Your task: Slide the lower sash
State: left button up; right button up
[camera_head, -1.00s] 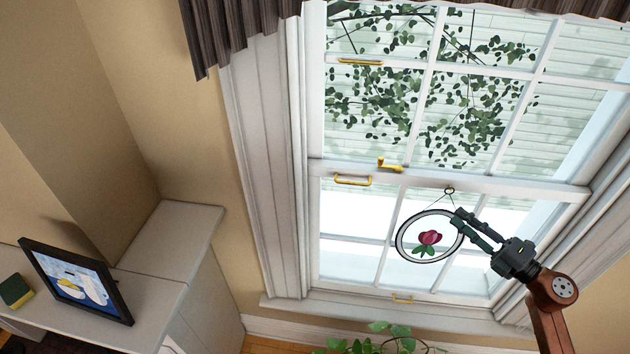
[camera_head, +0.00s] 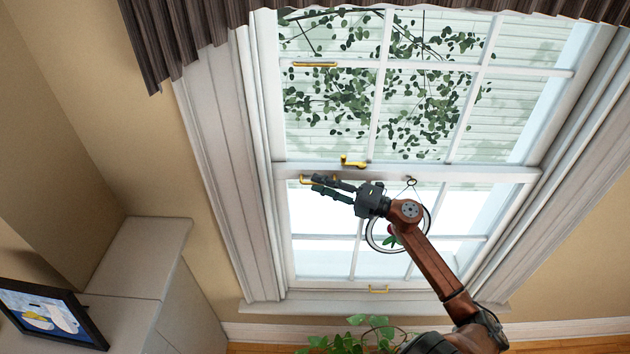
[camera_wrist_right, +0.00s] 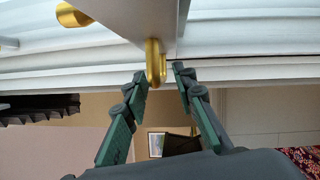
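The white lower sash (camera_head: 330,284) fills the bottom half of the window. A brass pull handle (camera_head: 305,180) sits at the left of its top rail, and another brass pull (camera_head: 378,290) is on its bottom rail. My right gripper (camera_head: 320,184) is at the upper handle, partly covering it. In the right wrist view the handle (camera_wrist_right: 155,62) shows end-on between the open fingertips (camera_wrist_right: 160,76), with gaps on both sides. The brass latch (camera_head: 352,162) is right of the handle on the middle rail. My left gripper is not in view.
A round rose ornament (camera_head: 372,238) hangs before the lower panes, partly behind my right arm. A leafy plant (camera_head: 365,335) stands below the sill. A framed picture (camera_head: 48,312) is on a grey ledge at the left. A dark curtain (camera_head: 200,35) hangs above.

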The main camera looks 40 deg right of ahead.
jog(key=shift+x, duration=0.8)
jog(key=shift+c, duration=0.4)
grip_shut()
